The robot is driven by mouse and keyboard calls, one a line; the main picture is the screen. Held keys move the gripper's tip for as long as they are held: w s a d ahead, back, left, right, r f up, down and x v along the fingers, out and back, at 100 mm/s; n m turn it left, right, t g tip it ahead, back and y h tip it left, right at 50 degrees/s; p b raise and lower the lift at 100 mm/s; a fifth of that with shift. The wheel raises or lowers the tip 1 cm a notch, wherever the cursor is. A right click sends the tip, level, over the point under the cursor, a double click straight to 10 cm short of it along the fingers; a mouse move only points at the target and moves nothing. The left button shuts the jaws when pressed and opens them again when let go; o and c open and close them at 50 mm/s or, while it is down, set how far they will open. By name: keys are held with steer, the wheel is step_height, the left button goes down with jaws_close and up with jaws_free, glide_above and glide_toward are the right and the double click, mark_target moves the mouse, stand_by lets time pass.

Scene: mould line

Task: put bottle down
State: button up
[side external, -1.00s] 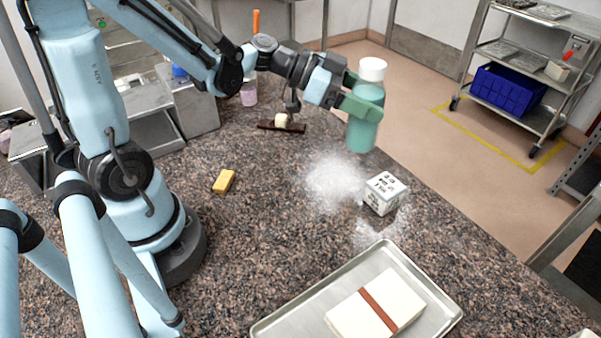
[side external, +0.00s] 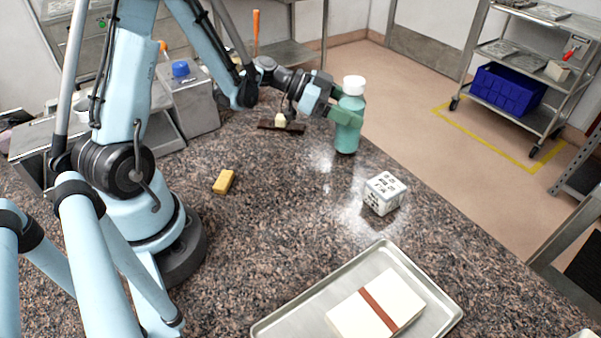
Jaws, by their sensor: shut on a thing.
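The bottle (side external: 348,138) is teal green with a white cap and is upright in the side external view. My gripper (side external: 349,116), with green fingers, is shut around the bottle's middle from the left. The bottle's base is at or just above the speckled stone counter (side external: 270,240), close to its right edge; I cannot tell for sure whether it touches.
A white printed cube (side external: 383,194) stands in front of the bottle, among shiny patches. A metal tray (side external: 290,322) holds a cream block with a brown band. A yellow bar (side external: 224,182) lies left. A dark strip (side external: 267,125) with a pale piece lies left of the bottle.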

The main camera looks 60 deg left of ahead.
steer(key=shift+f, duration=0.6)
steer(key=o, duration=1.3)
steer(key=shift+f, duration=0.15)
steer(key=v, duration=1.2)
steer(key=s+d+r+n+g+y, duration=0.2)
steer(key=s+d+n+y, duration=0.5)
steer(key=d+n+y, duration=0.1)
steer(key=d+y, duration=0.1)
steer(key=d, duration=0.1)
steer(key=shift+d+n+g+y, duration=0.3)
steer(key=shift+d+n+g, duration=0.05)
steer(key=shift+n+g, duration=0.05)
steer(key=shift+r, duration=0.25)
steer(key=c, duration=0.3)
